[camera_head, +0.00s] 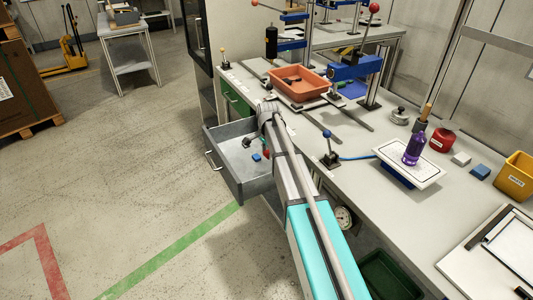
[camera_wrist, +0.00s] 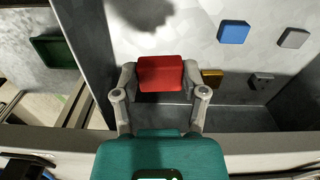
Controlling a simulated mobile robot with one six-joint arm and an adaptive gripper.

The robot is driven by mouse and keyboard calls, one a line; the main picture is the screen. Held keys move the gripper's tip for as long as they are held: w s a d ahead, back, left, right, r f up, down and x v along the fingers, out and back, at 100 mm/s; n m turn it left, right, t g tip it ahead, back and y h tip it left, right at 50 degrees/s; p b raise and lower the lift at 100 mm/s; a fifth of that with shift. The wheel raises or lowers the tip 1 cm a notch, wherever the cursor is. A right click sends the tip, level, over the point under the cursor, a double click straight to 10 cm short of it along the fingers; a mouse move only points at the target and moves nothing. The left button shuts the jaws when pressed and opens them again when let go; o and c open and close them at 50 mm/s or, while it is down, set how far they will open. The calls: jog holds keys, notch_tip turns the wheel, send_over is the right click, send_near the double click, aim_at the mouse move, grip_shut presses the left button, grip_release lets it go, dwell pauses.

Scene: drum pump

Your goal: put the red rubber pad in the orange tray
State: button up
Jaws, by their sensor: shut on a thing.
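The red rubber pad (camera_wrist: 160,73) is between the two fingers of my gripper (camera_wrist: 160,78) in the wrist view. My gripper is shut on it, with a finger pressed to each side. The pad is over the open grey drawer (camera_head: 234,172); it looks larger than the pads lying there, so it seems raised off the floor, by how much I cannot tell. In the head view my arm mostly hides the gripper. The orange tray (camera_head: 312,92) stands on the bench above and behind the drawer, with dark items inside.
A blue pad (camera_wrist: 233,32), a grey pad (camera_wrist: 293,38), a yellow pad (camera_wrist: 211,76) and a dark piece (camera_wrist: 262,80) lie in the drawer. A blue-knobbed lever (camera_head: 329,150) stands nearer on the bench.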

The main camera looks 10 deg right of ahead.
jog(key=shift+r, duration=0.15)
notch_tip(320, 180, up, 26)
jog(key=p, duration=2.6)
jog(key=shift+r+p, duration=0.2)
jog(key=shift+p, duration=0.2)
jog(key=shift+a, duration=0.1)
